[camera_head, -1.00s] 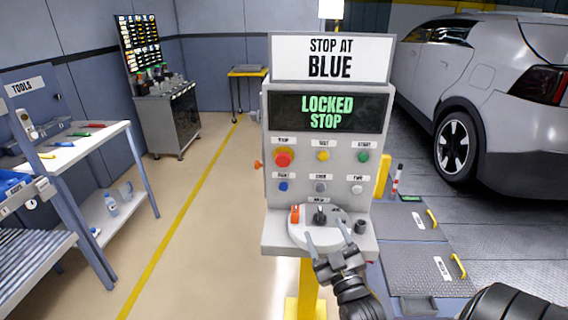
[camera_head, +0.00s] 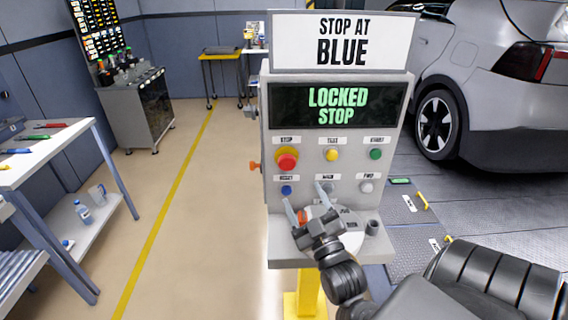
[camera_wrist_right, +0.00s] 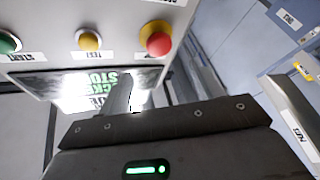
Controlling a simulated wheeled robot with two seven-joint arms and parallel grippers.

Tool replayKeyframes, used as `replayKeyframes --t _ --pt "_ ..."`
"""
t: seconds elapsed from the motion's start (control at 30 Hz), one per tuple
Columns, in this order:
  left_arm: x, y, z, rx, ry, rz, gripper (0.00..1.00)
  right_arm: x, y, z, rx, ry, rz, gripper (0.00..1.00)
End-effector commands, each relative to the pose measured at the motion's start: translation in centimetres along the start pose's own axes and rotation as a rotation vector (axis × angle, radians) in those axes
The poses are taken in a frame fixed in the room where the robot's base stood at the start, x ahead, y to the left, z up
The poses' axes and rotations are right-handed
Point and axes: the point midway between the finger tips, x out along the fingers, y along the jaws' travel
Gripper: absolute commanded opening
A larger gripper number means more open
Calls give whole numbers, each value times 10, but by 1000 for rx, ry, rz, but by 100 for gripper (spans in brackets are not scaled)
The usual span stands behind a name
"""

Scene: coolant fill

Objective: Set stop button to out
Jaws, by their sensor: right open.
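The stop button (camera_head: 287,162) is a red mushroom head on a yellow collar, at the upper left of the grey control panel (camera_head: 326,163). It also shows in the right wrist view (camera_wrist_right: 156,39), upside down. Whether it is in or out I cannot tell from its shape; the screen (camera_head: 338,108) reads "LOCKED STOP". My right gripper (camera_head: 305,194) is open and empty, in front of the lower panel, just below the stop button and apart from it. In the wrist view its fingers (camera_wrist_right: 204,84) stand wide apart. My left gripper is not in view.
Yellow (camera_head: 332,155), green (camera_head: 376,154), blue (camera_head: 286,190) and white (camera_head: 366,187) buttons sit near the stop button. An orange knob (camera_head: 255,167) juts from the panel's left side. A shelf (camera_head: 338,242) juts below.

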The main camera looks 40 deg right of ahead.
Motion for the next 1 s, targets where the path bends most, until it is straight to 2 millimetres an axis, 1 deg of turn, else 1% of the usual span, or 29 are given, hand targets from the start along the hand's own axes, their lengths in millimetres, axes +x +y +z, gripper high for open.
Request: replayKeyframes --t 0.1,0.23,0.33,0.5,0.57,0.7,1.0 --pt "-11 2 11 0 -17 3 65 17 2 -4 0 2 1 66" --pt "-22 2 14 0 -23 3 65 43 2 -5 1 3 1 66" --pt "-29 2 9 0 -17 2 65 62 2 -4 1 2 1 66" --pt "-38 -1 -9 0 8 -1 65 88 1 -4 1 2 -1 66" --pt "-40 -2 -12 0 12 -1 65 94 0 -3 1 1 -1 66" --pt "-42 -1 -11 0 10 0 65 102 0 -1 1 1 -2 66" --pt "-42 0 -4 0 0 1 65 104 -1 -1 0 1 -2 66"
